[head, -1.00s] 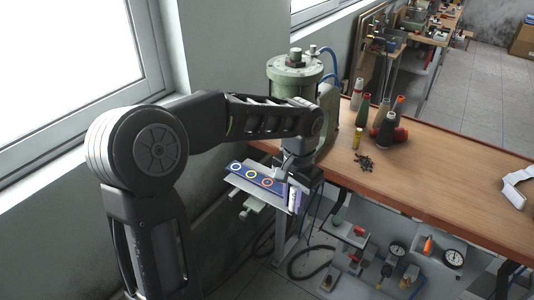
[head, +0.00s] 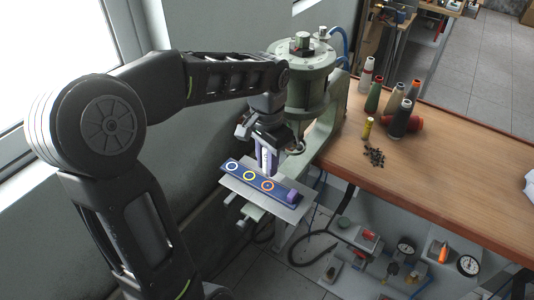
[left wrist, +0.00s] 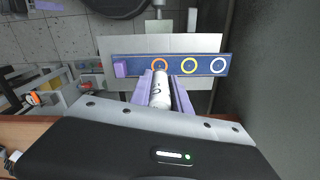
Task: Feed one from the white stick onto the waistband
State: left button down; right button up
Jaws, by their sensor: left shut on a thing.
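The waistband (head: 283,190) is a dark blue strip lying on a grey metal plate (head: 232,186). It bears a white, a yellow and an orange ring, and a purple block (head: 292,197) sits at its right end. My left gripper (head: 266,163) is shut on the white stick (left wrist: 160,92), with a purple finger on each side, and holds it roughly upright over the strip. In the left wrist view, the stick's far end overlaps the orange ring (left wrist: 160,59). I cannot tell whether it touches the waistband (left wrist: 206,72). My right gripper is out of view.
A green pneumatic press (head: 303,78) stands close behind the gripper. Thread cones (head: 373,97) and small dark pieces (head: 374,157) are on the wooden bench (head: 445,185) at right. The wall is close on the left.

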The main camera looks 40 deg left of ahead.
pick_arm(q)
jog(key=shift+s, duration=0.1)
dwell(0.3)
jog(key=shift+f+b, duration=1.6)
jog(key=shift+f, duration=0.5)
jog(key=shift+f+b, duration=0.3)
jog(key=shift+f, duration=0.15)
dwell(0.8)
jog(key=shift+r, duration=0.15)
notch_tip(320, 180, up, 4)
jog(key=p, duration=0.3)
jog(key=shift+r+p, duration=0.15)
jog(key=shift+p, duration=0.15)
jog(key=shift+r, duration=0.8)
